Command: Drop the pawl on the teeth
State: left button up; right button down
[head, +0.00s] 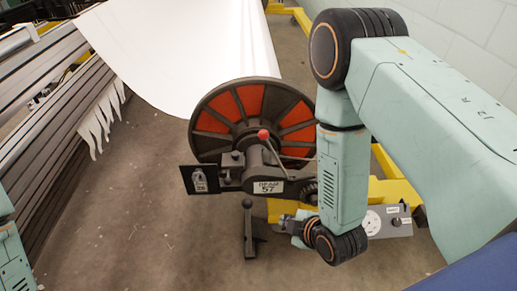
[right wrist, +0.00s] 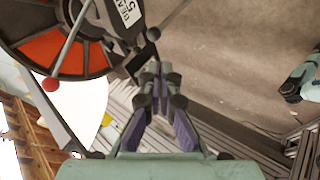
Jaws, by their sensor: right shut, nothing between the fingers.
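A dark toothed wheel (head: 308,191) sits beside the "BEAM 57" label (head: 268,187), partly behind my right arm. I cannot make out for sure which part is the pawl. A thin lever with a red ball (head: 263,134) stands in front of the big wheel; the ball also shows in the right wrist view (right wrist: 50,85). My right gripper (head: 284,224) is shut and empty, low in front of the machine and right of a black-knobbed upright lever (head: 248,228). In the right wrist view, its fingertips (right wrist: 156,70) point toward a dark knob (right wrist: 153,34). My left gripper is out of view.
The big wheel with orange sectors (head: 249,101) carries a white sheet (head: 180,50). A black plate (head: 199,179) juts out left. A grey panel with a dial (head: 386,222) and a yellow frame (head: 398,190) stand right. Slatted beams line the left; the floor between is clear.

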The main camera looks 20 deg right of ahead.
jog(key=w+a+r+n+t+y+b, duration=0.1)
jog(key=w+r+n+t+y+b, duration=0.1)
jog(key=w+r+n+t, duration=0.5)
jog(key=w+r+n, duration=0.1)
jog(key=w+n, duration=0.3)
jog(key=w, duration=0.1)
jog(key=shift+w+a+r, duration=0.3)
jog(key=shift+w+a, duration=0.1)
jog(key=w+d+b, duration=0.1)
jog(key=w+b, duration=0.4)
jog(key=w, duration=0.4)
jog(key=shift+w+d+f, duration=0.15)
jog(key=shift+d+f, duration=0.1)
jog(key=shift+d, duration=0.1)
